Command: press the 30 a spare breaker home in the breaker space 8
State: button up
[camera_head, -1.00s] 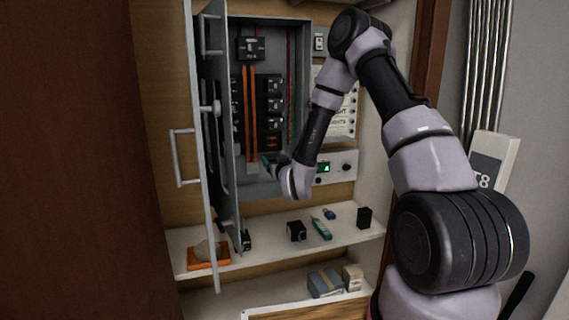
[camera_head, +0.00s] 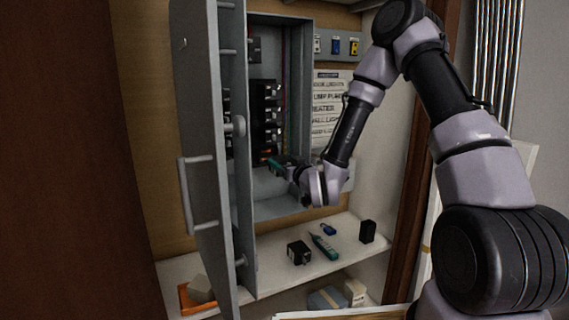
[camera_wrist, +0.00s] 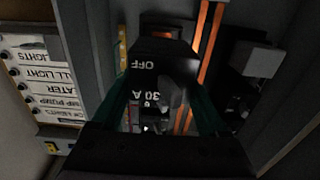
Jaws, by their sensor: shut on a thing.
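The 30 A spare breaker (camera_wrist: 158,72) is black, marked "OFF" and "30 A", and fills the middle of the wrist view. My gripper (camera_wrist: 158,95) is shut on it, with a teal finger on each side. In the head view my gripper (camera_head: 274,162) is inside the open panel, just below the column of black breakers (camera_head: 265,105). A dark opening with an orange edge (camera_wrist: 160,32) lies just beyond the held breaker in the wrist view. The breaker hides part of it, so I cannot tell whether the two touch. No space number is readable.
The grey panel door (camera_head: 208,150) stands open at the left, close to my gripper. A label card (camera_head: 328,100) is right of the panel. The shelf below holds a black block (camera_head: 299,252), a teal tool (camera_head: 323,246) and another black box (camera_head: 368,231).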

aim_at(279, 156)
jog(key=shift+x, duration=2.95)
jog(key=shift+x, duration=1.5)
jog(key=o, duration=1.3)
jog(key=shift+s+d, duration=0.1)
jog(key=shift+s, duration=0.05)
jog(key=shift+v, duration=2.35)
jog(key=shift+s, duration=0.1)
